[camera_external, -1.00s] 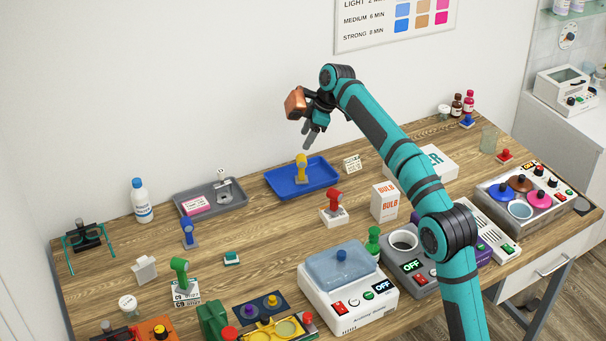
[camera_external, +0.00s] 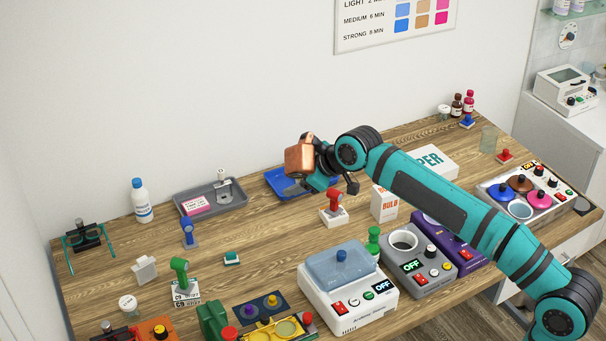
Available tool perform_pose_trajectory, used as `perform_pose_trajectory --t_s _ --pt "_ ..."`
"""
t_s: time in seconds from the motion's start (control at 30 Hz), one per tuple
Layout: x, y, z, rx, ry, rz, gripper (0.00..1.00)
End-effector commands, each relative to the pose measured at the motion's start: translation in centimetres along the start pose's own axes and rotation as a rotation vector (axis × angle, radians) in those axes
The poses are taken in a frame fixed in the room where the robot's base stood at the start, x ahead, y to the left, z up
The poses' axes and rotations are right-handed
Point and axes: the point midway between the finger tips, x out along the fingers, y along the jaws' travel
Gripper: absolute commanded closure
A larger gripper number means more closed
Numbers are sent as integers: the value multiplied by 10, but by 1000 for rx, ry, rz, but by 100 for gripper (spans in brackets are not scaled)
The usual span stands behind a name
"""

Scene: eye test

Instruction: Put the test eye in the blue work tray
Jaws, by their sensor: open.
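The blue work tray (camera_external: 280,178) lies at the back middle of the table, partly covered in this view by my gripper. My gripper (camera_external: 320,188) is open, in front of the tray and close to a red-topped piece on a white base (camera_external: 334,205). I cannot tell whether it touches that piece. No object shows held between the fingers. The inside of the tray is mostly hidden, so I cannot see the yellow piece that stood in it. I cannot tell for sure which thing is the test eye.
A grey tray (camera_external: 232,196) with a pink box stands left of the blue tray. A white bulb box (camera_external: 385,203) stands right of my gripper. A machine with a blue-grey lid (camera_external: 342,266) is in front. Bare wood (camera_external: 270,235) lies between.

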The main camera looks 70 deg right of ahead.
Motion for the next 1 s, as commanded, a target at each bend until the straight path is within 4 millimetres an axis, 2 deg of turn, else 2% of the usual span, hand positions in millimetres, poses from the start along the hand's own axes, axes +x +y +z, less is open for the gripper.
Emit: perform_pose_trajectory --t_s 0.03,0.1,0.27,0.47,0.7,1.0 --pt "-13 -17 3 4 27 7 42" --pt "-28 -37 9 17 65 18 42" --pt "-61 -80 26 48 157 36 42" --pt "-99 -130 57 90 277 41 42" --pt "-139 -184 105 142 430 21 42" --pt "-175 -239 176 209 617 -43 42"
